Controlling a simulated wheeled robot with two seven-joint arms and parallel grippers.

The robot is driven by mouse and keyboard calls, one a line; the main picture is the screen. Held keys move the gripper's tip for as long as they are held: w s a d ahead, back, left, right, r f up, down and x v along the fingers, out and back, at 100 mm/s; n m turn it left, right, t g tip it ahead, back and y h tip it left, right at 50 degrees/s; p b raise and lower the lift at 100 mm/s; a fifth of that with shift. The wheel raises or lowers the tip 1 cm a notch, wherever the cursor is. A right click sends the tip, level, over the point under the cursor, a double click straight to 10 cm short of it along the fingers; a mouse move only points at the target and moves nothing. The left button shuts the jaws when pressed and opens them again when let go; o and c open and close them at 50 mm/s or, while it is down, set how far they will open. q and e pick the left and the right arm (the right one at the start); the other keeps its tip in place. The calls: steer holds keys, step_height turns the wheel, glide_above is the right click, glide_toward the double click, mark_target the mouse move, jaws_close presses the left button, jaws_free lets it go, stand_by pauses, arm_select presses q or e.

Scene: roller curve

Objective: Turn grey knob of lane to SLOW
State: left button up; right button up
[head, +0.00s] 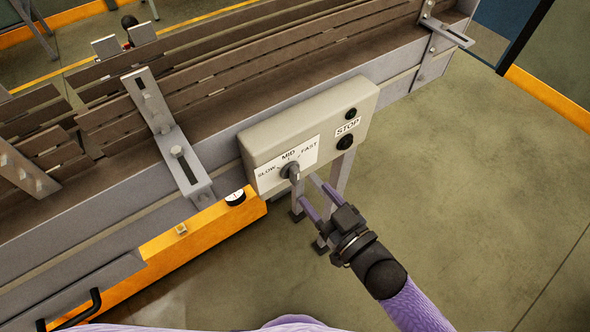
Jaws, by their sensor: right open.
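The grey knob (289,171) sits on a white label plate on the control box (321,120). The plate reads SLOW at left, MID at top and FAST at right. The knob's exact pointing direction is hard to tell at this size. My right gripper (305,195) is open, with its fingers reaching up to the box just below and right of the knob. One fingertip is close to the knob; I cannot tell whether it touches. My left gripper is not in view.
A STOP label (348,127) and black buttons (345,142) are on the right of the box. The conveyor lane (220,80) with metal brackets (180,155) runs behind it. An orange beam (205,237) lies at lower left. The floor (470,190) at right is clear.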

mark_target(298, 175)
steer(key=x, duration=0.7)
steer(key=shift+w+f+b, duration=0.1)
steer(key=shift+w+b, duration=0.05)
steer(key=shift+b, duration=0.15)
jaws_close()
steer(key=shift+f, duration=0.2)
